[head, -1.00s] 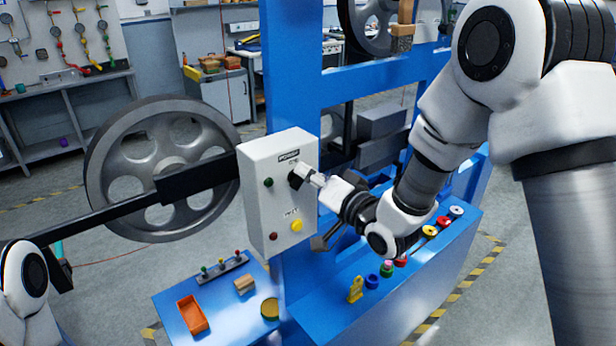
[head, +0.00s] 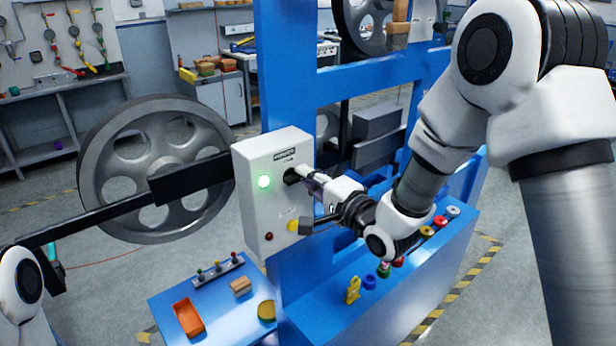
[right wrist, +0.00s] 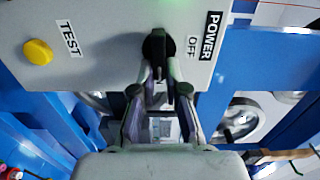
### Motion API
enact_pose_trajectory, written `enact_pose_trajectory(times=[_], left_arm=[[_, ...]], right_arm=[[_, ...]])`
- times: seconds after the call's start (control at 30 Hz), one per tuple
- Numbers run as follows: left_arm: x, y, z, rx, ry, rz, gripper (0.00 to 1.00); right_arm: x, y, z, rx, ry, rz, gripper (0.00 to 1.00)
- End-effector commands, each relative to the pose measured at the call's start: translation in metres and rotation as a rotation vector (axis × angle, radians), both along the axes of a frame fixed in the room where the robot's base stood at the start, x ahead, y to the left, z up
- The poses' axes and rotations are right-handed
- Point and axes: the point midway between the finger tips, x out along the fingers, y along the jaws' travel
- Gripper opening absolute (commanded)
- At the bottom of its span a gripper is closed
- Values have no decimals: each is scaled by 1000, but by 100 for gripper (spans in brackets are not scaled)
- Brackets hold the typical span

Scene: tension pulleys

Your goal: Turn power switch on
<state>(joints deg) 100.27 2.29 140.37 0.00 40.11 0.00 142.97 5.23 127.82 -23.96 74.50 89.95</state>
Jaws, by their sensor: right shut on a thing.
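The white control box (head: 262,205) is fixed to the blue frame. Its black power switch knob (right wrist: 157,46) sits beside the POWER and OFF lettering; the knob also shows in the head view (head: 291,175), partly hidden by my gripper. A green lamp (head: 264,182) on the box is lit. My right gripper (head: 304,174) is at the box face, its fingers shut on the knob; they also show in the right wrist view (right wrist: 158,88). My left gripper is not in view; only part of my left arm shows at the lower left.
A yellow TEST button (right wrist: 38,52) and a red button (head: 268,237) are lower on the box. A large grey wheel (head: 92,165) stands behind it. A blue bench (head: 330,318) below carries colored parts, and an orange tray (head: 188,318) lies on the left section.

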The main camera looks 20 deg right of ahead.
Motion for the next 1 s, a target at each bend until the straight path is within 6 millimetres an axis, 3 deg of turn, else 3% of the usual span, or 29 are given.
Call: enact_pose_trajectory(times=[0.63,0.67,0.7,1.0], left_arm=[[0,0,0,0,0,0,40],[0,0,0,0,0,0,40],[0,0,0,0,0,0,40],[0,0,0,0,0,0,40]], right_arm=[[1,0,1,54,13,0,0],[1,0,1,54,13,0,23],[1,0,1,52,14,0,37],[0,0,0,51,17,0,38]])
